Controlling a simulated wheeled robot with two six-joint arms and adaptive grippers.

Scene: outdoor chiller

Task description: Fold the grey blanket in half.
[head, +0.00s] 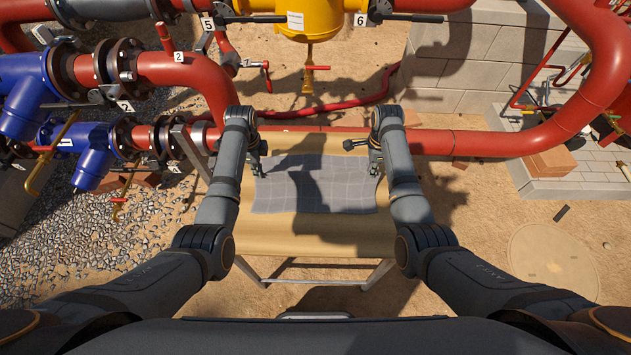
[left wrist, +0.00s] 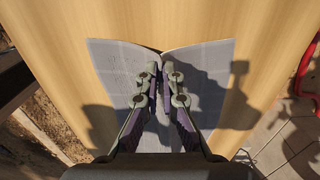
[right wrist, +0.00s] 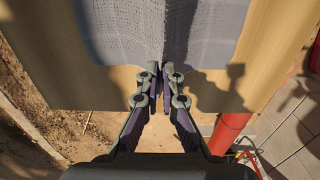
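The grey blanket (head: 310,190) has a faint check pattern and lies spread on the wooden table (head: 312,232). My left gripper (head: 257,166) is at its left edge, towards the far corner. In the left wrist view the fingers (left wrist: 159,82) are close together on the blanket (left wrist: 112,72), which creases between them. My right gripper (head: 376,158) is at the blanket's far right corner. In the right wrist view its fingers (right wrist: 160,80) are nearly together at the blanket's edge, where a crease runs from the tips into the cloth (right wrist: 125,35). The pinched cloth is partly hidden by the fingers.
A red pipe (head: 460,143) runs along the table's far side. Blue valves (head: 92,150) and more red piping stand at the left. A yellow valve body (head: 308,18) is beyond the table. The table's near part is bare.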

